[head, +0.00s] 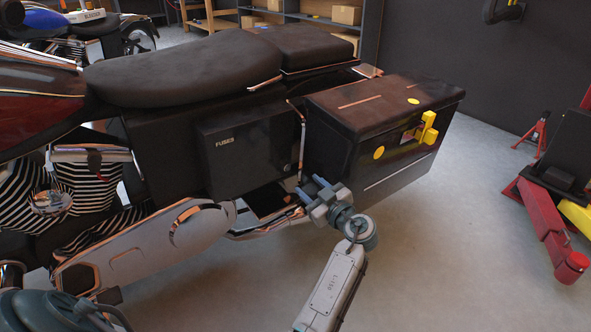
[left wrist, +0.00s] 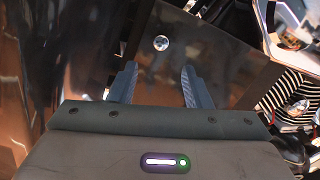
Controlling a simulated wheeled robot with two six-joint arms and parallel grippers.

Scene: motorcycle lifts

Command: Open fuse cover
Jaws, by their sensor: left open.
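The fuse cover (head: 240,155) is a dark, flat panel marked "FUSES" on the motorcycle's side below the seat. It looks closed, and a small round knob (head: 287,167) sits near its lower right corner. My left gripper (head: 311,187) is open and empty, just right of and below that knob, apart from the cover. In the left wrist view the shiny knob (left wrist: 161,43) shows on the dark cover (left wrist: 215,65), beyond and between the two spread fingers (left wrist: 158,68). My right gripper is not in view.
A black side case (head: 385,120) with a yellow latch (head: 427,128) hangs just right of the cover, close to my left gripper. The chrome exhaust (head: 145,245) runs below. A red lift (head: 550,230) stands at right. The floor between is clear.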

